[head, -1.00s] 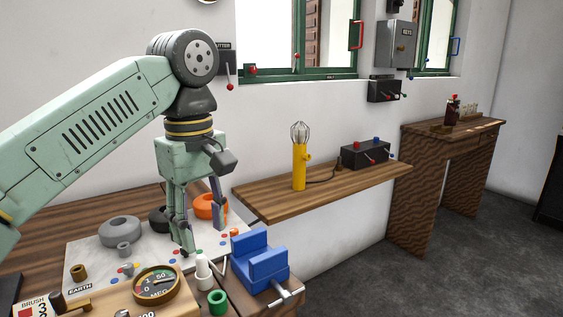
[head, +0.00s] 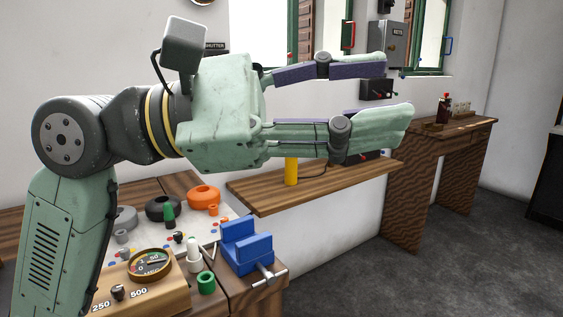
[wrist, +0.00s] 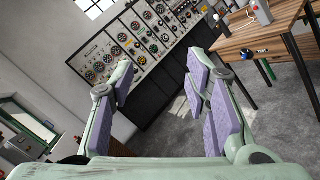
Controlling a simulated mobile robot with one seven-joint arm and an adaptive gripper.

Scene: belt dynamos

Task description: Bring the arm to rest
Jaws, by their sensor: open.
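My gripper (head: 392,95) is raised above the workbench in the head view, with its fingers stretched out sideways to the right. The fingers are apart and nothing is between them. In the wrist view my gripper (wrist: 162,90) also shows open and empty, its purple pads facing each other. My arm is folded upright at the left of the head view. The gripper hides parts of the wall, the window and the things on the wall shelf behind it.
Below the arm are a blue vise (head: 246,250), an orange ring (head: 204,197), a green ring (head: 206,283) and a dial meter (head: 150,262). A wooden shelf (head: 270,198) runs along the wall. The wrist view shows a control panel (wrist: 140,45) and a table (wrist: 270,35). Floor is clear at right.

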